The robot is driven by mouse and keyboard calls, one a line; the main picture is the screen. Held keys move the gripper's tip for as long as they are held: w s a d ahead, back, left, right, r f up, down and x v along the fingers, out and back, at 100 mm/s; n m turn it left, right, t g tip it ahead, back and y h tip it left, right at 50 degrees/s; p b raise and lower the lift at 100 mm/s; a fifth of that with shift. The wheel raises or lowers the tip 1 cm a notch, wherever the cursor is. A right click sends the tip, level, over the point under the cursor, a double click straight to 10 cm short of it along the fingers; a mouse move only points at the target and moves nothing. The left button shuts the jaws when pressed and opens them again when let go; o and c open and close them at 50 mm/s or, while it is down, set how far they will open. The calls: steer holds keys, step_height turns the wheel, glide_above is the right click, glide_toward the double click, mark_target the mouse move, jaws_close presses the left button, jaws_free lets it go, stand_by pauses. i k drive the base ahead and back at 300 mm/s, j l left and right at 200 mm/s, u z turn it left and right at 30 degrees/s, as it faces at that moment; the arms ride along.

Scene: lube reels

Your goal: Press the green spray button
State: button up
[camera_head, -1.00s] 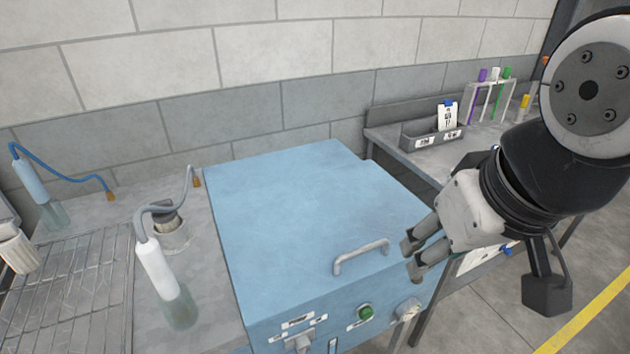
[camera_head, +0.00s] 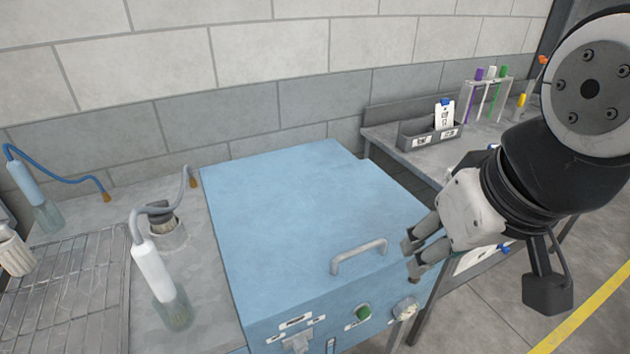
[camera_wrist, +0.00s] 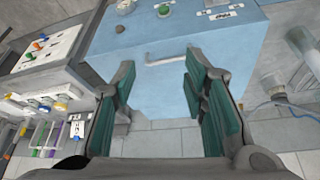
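The green spray button (camera_head: 363,313) sits on the front panel of the blue box (camera_head: 300,215), below its lid handle (camera_head: 358,256). In the wrist view the green button (camera_wrist: 165,11) shows near the top edge, beyond the handle (camera_wrist: 166,58). My gripper (camera_head: 411,260) is above the right side of the box, up and to the right of the button in the head view, apart from it. In the wrist view its two green-padded fingers (camera_wrist: 165,105) stand wide apart with nothing between them.
A grey knob (camera_head: 405,308) sits right of the button, and a switch (camera_head: 298,341) to its left. A bench with a grey bin (camera_head: 430,135) and tube rack (camera_head: 486,98) is behind right.

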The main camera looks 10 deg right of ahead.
mark_target(364, 313)
steer(key=k+j, duration=0.1)
steer(key=j, duration=0.3)
steer(key=k+j+z, duration=0.15)
steer(key=j, duration=0.6)
steer(key=k+j+z, duration=0.15)
steer(key=j, duration=0.25)
steer(key=k+j, duration=0.2)
steer(key=j, duration=0.15)
steer(key=k+j+z, duration=0.1)
steer(key=j, duration=0.25)
steer(key=k+j+z, duration=0.1)
steer(key=j, duration=0.25)
steer(key=k+j+z, duration=0.25)
steer(key=k+l, duration=0.05)
steer(key=l, duration=0.05)
